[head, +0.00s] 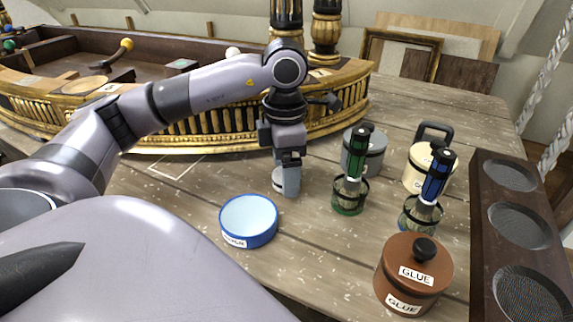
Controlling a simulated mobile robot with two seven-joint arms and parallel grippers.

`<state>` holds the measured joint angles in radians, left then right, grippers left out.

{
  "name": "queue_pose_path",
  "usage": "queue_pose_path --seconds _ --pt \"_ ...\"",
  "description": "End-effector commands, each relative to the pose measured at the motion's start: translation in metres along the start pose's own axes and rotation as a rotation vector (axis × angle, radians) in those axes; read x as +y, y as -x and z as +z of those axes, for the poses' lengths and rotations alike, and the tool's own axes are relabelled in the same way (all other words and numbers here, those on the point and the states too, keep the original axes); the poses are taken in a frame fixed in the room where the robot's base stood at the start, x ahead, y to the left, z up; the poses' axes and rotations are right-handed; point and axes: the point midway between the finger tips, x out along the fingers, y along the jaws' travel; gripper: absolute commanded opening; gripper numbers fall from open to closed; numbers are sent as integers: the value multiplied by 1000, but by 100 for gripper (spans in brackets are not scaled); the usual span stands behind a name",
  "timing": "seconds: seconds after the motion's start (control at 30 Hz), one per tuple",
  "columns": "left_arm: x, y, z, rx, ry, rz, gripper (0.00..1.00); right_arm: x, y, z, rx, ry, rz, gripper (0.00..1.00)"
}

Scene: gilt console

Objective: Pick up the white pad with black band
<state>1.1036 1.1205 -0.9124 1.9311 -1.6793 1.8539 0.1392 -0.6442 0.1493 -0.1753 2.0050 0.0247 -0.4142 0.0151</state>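The white pad with a dark band (278,181) is low on the wooden table, just left of the visible finger of my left gripper (287,178). Only its left part shows; the finger hides the rest. My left arm reaches in from the left and its gripper points straight down at the pad. The fingers overlap in this view, so I cannot tell whether they are open or closed on the pad. My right gripper is not in view.
A blue-rimmed round tin (249,220) stands in front. Right are a green-handled brush (352,165), grey pot (374,157), cream pot (418,165), blue-handled brush (433,185), brown glue pot (413,275) and dark tray (479,240). A gilt console (215,127) stands behind.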

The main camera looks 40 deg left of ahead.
Motion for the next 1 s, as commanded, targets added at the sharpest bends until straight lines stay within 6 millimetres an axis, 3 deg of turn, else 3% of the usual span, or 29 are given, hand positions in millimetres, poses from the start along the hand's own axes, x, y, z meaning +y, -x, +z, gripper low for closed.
queue_pose_path --seconds 0.03,0.07,0.2,0.23,0.67,0.87,1.0 --pt "0 0 0 0 0 0 86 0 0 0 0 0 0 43" --pt "0 0 0 0 0 0 79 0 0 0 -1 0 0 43" --pt "0 0 0 1 0 0 34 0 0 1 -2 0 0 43" --pt "0 0 0 1 0 0 26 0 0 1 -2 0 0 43" --pt "0 7 0 0 0 1 26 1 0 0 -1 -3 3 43" --pt "0 35 1 -4 -1 2 26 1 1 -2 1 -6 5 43" --pt "1 72 1 -5 1 3 26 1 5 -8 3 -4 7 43"
